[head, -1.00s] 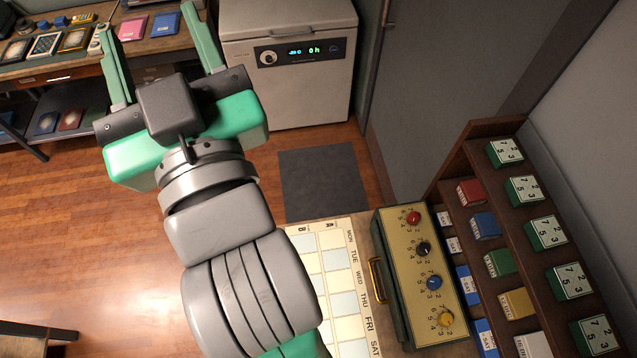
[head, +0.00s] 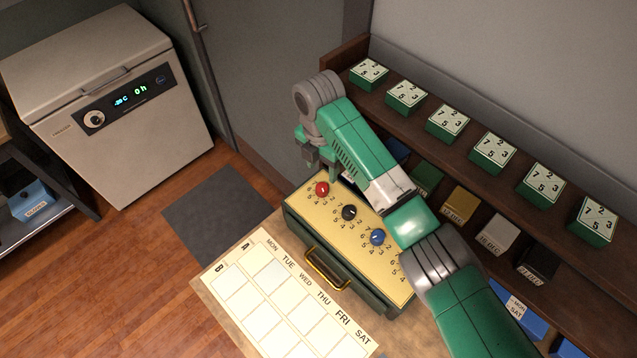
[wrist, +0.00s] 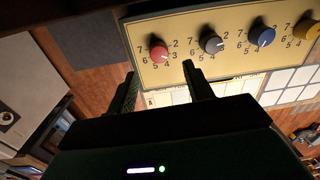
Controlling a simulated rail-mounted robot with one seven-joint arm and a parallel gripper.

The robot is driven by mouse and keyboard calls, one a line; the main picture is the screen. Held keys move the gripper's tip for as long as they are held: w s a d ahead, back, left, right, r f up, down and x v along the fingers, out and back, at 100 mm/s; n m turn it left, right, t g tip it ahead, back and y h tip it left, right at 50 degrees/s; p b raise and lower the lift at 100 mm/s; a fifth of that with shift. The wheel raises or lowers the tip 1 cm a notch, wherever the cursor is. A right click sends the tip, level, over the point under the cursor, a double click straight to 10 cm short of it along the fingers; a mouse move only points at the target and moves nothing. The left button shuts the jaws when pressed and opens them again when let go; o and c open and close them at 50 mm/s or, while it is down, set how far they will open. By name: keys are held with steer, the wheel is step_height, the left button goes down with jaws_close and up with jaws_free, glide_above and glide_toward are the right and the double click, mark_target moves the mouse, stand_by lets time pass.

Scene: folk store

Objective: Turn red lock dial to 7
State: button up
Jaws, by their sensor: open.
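The yellow-faced lock box (head: 345,238) lies on the table with a row of dials on its top. The red dial (head: 322,189) is at its far left end, and it also shows in the wrist view (wrist: 158,53) with numbers 2 to 7 around it. Its white mark seems to point towards the 4, but it is too small to be sure. My gripper (head: 318,166) is just above and behind the red dial. In the wrist view its two fingers (wrist: 159,72) are apart and empty, with the red dial beyond and between their tips.
The black dial (head: 349,212) and blue dial (head: 377,237) sit beside the red one; a yellow dial (wrist: 306,30) is further along. A dark shelf with white-faced number blocks (head: 447,121) stands behind. A weekday chart (head: 285,290) lies in front of the box.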

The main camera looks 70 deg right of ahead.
mark_target(322, 187)
step_height(322, 187, down, 8)
steer(key=shift+a+r+b, duration=0.15)
steer(key=shift+r+b, duration=0.05)
steer(key=shift+b, duration=0.2)
steer(key=c, duration=1)
steer(key=shift+o, duration=0.2)
steer(key=shift+r, duration=0.1)
steer(key=shift+p, duration=0.3)
